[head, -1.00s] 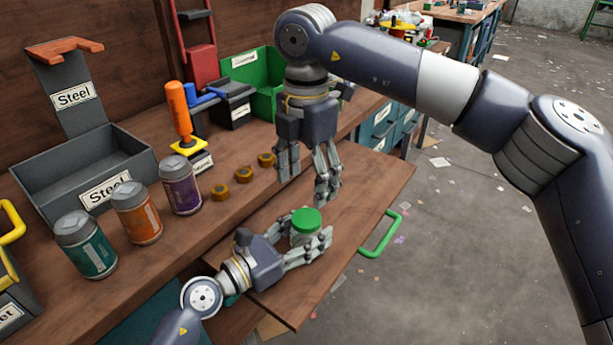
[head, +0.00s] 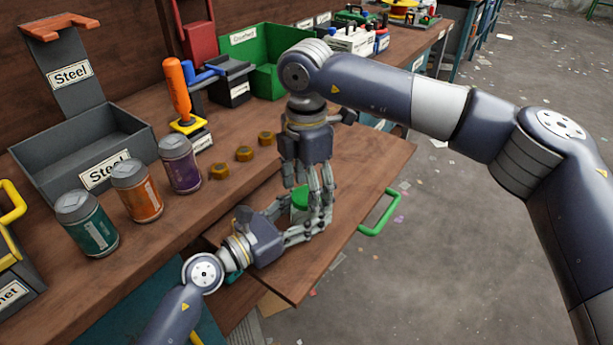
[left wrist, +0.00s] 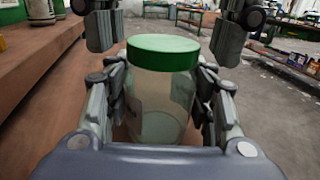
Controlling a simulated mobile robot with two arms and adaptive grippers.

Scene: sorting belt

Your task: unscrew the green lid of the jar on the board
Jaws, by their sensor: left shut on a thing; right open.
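The glass jar (left wrist: 160,112) stands upright on the pull-out board (head: 372,160), with its green lid (left wrist: 163,52) on top. My left gripper (head: 303,232) is shut around the jar's body from the side, below the lid; its fingers show on both sides of the jar in the left wrist view. My right gripper (head: 313,208) points down over the lid and is open, its fingers around or just above the lid. In the head view these fingers partly hide the green lid (head: 299,196) and most of the jar. I cannot tell whether they touch the lid.
Teal (head: 88,224), orange (head: 137,201) and purple (head: 180,164) cans stand on the bench at left. Three brass nuts (head: 243,154) lie near the board. A grey Steel bin (head: 60,180) and a green bin (head: 262,75) stand behind. A green handle (head: 381,213) sticks out from the board's edge.

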